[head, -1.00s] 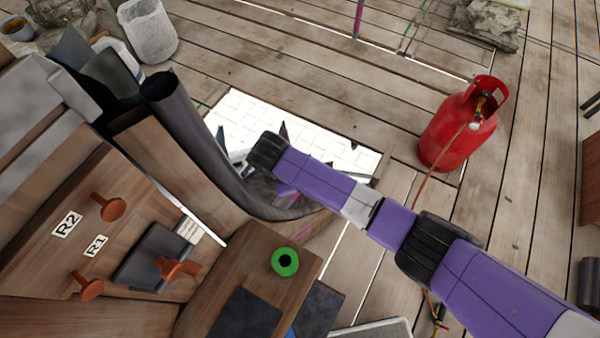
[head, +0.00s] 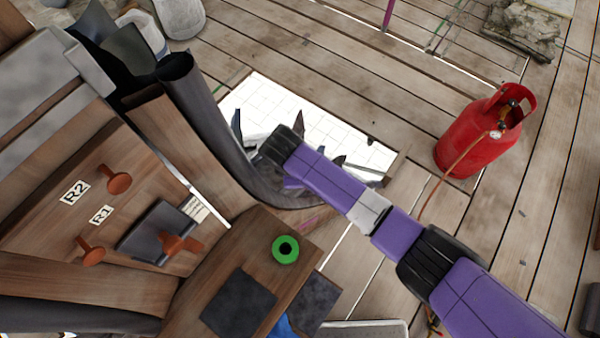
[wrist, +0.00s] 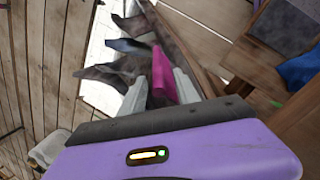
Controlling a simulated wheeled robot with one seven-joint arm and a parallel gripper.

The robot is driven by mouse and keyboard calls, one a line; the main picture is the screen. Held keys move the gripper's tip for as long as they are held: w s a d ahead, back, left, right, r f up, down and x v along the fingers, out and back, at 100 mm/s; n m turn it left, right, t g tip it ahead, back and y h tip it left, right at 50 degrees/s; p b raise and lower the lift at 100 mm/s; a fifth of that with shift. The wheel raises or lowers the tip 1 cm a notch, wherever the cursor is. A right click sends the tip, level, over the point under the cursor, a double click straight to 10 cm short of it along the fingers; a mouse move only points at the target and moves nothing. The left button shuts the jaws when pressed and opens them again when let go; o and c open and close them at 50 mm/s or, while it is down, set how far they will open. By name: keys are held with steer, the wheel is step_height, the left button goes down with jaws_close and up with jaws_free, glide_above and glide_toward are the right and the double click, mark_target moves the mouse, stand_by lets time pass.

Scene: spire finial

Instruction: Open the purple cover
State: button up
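In the wrist view, a flat magenta piece (wrist: 160,75) stands between the two pale grey fingers of my gripper (wrist: 159,82). It may be part of the purple cover, but I see no whole cover. The fingers are spread apart. The piece lies close to the right finger, and a narrow gap shows on the left finger's side. I cannot make out firm contact. In the head view, my purple arm reaches in from the lower right, and its wrist hides most of the gripper and what is at it.
A wooden cabinet with orange knobs (head: 119,182) is at the left, beside a curved dark sheet (head: 215,125). A green ring (head: 285,249) lies on a wooden block. Dark jagged shards (head: 258,137) surround the wrist. A red gas cylinder (head: 478,135) stands on the plank floor.

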steer(key=v, duration=0.7)
steer(key=shift+r, duration=0.4)
stand_by(0.4)
